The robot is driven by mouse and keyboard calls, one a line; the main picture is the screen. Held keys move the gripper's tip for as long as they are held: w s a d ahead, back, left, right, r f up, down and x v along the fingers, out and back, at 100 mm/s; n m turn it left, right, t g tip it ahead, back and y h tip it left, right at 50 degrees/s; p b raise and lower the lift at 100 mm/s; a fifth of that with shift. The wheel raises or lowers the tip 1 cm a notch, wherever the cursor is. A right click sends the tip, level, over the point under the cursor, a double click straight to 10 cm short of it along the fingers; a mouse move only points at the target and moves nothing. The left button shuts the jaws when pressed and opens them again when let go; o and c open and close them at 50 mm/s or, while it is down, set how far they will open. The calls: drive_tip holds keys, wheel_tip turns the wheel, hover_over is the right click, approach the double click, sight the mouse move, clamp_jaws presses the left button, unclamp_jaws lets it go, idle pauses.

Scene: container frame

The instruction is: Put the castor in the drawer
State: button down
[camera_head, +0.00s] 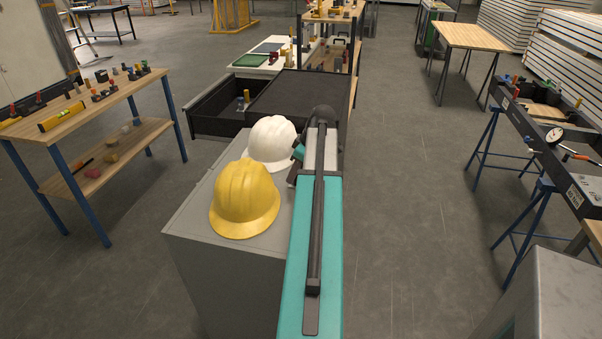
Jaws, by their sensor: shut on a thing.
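The drawer (190,124) is dark and pulled open to the left from a dark cabinet (295,97). Inside it stands a small item (240,104) with a yellow part and a metallic part; it is too small to tell whether it is the castor. I cannot make out a castor elsewhere. My teal and grey arm reaches up the middle of the picture toward the cabinet. A small teal and dark part of it shows beside the white helmet. My gripper and anything in it are hidden behind the arm and the helmets.
A white helmet (271,140) and a yellow helmet (245,200) sit on a grey cabinet (195,215) left of my arm. A wooden workbench (95,105) with small parts stands at the left. A blue-legged bench is at the right.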

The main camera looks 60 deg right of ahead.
drive_tip(key=shift+r, duration=0.2)
drive_tip(key=shift+r+b, duration=0.6)
drive_tip(key=shift+r, duration=1)
drive_tip(key=s+a+r+b, duration=0.1)
drive_tip(key=s+a+b, duration=0.2)
drive_tip(key=s+a, duration=0.6)
drive_tip(key=s, duration=0.4)
drive_tip(key=shift+r, duration=0.25)
drive_tip(key=shift+r, duration=0.1)
